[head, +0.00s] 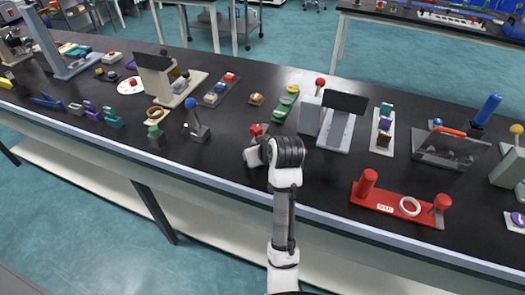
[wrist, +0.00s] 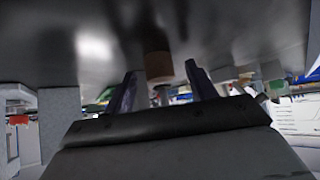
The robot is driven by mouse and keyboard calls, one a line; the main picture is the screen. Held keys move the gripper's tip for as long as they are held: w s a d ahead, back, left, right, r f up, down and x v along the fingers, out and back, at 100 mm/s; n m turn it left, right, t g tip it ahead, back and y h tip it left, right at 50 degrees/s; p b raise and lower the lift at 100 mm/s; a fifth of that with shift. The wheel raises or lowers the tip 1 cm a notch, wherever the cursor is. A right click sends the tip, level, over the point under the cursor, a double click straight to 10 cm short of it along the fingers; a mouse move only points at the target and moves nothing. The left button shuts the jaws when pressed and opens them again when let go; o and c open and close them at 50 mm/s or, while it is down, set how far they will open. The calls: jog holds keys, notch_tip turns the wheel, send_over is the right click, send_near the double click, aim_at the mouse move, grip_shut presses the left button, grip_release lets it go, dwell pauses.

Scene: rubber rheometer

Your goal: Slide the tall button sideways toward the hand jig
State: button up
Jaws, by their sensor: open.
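In the wrist view, which is upside down, a brown cylinder (wrist: 158,66) stands on the dark bench top between and beyond the fingers of my gripper (wrist: 162,88). The fingers are apart, with nothing seen held between them. I cannot tell for sure that this cylinder is the tall button. In the head view, my gripper (head: 252,154) is low over the bench near its front edge, mostly hidden by my wrist. A small red-topped piece (head: 257,130) shows just beyond it. I cannot tell which piece is the hand jig.
A brown knob (head: 256,98) and a row of green discs (head: 284,104) lie farther back. A blue-knobbed lever (head: 196,122) stands to the left. A grey-black stand (head: 338,122) and a red plate with posts (head: 378,200) are to the right. Bare bench lies left of my gripper.

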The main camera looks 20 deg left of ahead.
jog(key=shift+w+a+f, duration=0.1)
jog(key=shift+f, duration=0.1)
jog(key=c, duration=1.1)
jog(key=shift+o, duration=0.2)
